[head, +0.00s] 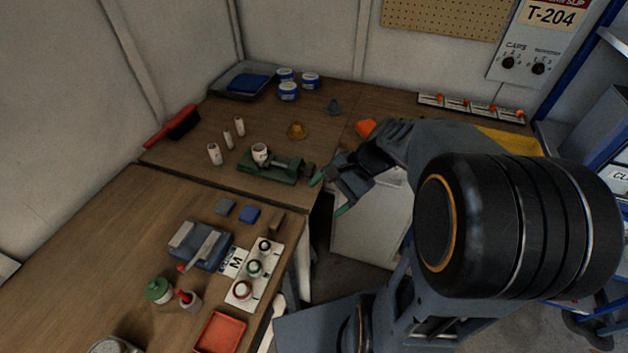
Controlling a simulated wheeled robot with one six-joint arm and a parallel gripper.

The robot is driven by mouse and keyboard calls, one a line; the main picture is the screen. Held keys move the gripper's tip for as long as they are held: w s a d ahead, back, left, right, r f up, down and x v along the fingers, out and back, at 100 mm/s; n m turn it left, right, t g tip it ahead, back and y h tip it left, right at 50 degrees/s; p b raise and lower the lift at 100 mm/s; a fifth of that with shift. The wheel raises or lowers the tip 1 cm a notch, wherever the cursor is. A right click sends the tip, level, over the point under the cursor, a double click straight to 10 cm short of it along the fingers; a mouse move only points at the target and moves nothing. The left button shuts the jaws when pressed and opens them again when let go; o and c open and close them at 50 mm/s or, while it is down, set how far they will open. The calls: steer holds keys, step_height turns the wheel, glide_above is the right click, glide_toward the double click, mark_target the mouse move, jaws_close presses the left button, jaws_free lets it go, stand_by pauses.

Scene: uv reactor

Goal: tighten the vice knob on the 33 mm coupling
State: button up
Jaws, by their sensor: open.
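A green vice (268,171) sits near the front edge of the back bench. A white coupling (260,153) stands upright at its left end, apparently between the jaws; the exact contact is too small to tell. A dark knob (309,170) is at the vice's right end. My gripper (329,195) has green-tipped fingers spread apart. It is just right of the knob, past the bench edge, with one fingertip close to the knob; I cannot tell whether they touch. Nothing shows between the fingers.
Several white cylindrical pieces (227,138) stand left of the vice, and an amber funnel-like piece (297,130) stands behind it. The near bench holds a white rack (241,289) with ringed parts, a red tray (220,334) and a green-lidded jar (158,290).

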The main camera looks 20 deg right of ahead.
steer(key=w+d+f+m+t+y+b, duration=0.4)
steer(key=w+d+f+m+y, duration=0.15)
steer(key=f+m, duration=0.2)
steer(key=m+t+y+b, duration=0.1)
steer(key=m+t+b, duration=0.2)
steer(key=m+t, duration=0.35)
glide_toward(314, 171)
steer(key=shift+g, duration=0.25)
steer(key=p+x, duration=0.1)
steer(key=x, duration=0.9)
steer(key=shift+w+r, duration=0.1)
steer(key=shift+w, duration=0.05)
steer(key=shift+c, duration=0.5)
steer(key=c, duration=0.8)
steer(key=shift+r+m+p, duration=0.3)
steer(key=shift+m+p, duration=0.5)
steer(key=shift+p, duration=0.45)
steer(key=shift+f+m+p, duration=0.15)
steer(key=shift+m+p, duration=0.45)
steer(key=shift+m, duration=0.2)
steer(key=shift+f, duration=0.15)
